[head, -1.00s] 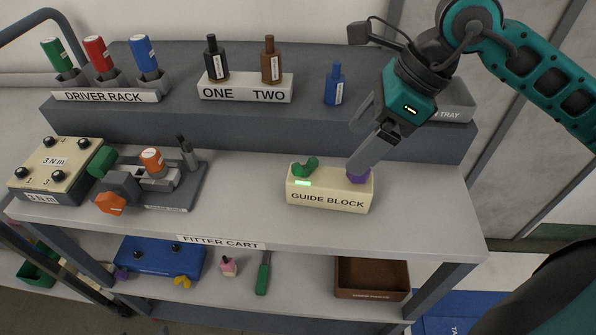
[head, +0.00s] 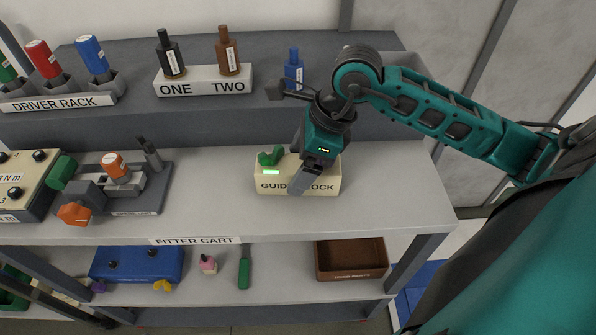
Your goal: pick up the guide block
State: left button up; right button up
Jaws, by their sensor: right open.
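The guide block (head: 268,184) is a cream box with its name on the front, a green knob and a lit green strip on top. It sits on the grey top of the fitter cart, right of the middle in the head view. My right gripper (head: 303,184) is open, pointing down at the block's right half, with fingers in front of the label. The gripper hides part of the lettering and the block's top right. I cannot tell whether the fingers touch the block. My left gripper is not in view.
A fixture with orange knobs (head: 113,180) and a cream box (head: 25,185) stand to the left. Behind, a raised shelf holds the driver rack (head: 60,103), a ONE/TWO stand (head: 203,88) and a blue bottle (head: 294,70). The cart top right of the block is clear.

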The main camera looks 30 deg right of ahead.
jog(key=shift+w+a+f, duration=0.1)
jog(key=shift+a+f, duration=0.1)
jog(key=shift+f, duration=0.3)
jog(key=c, duration=1.2)
jog(key=shift+r, duration=0.1)
jog(key=shift+c, duration=0.5)
jog(key=shift+r, duration=0.1)
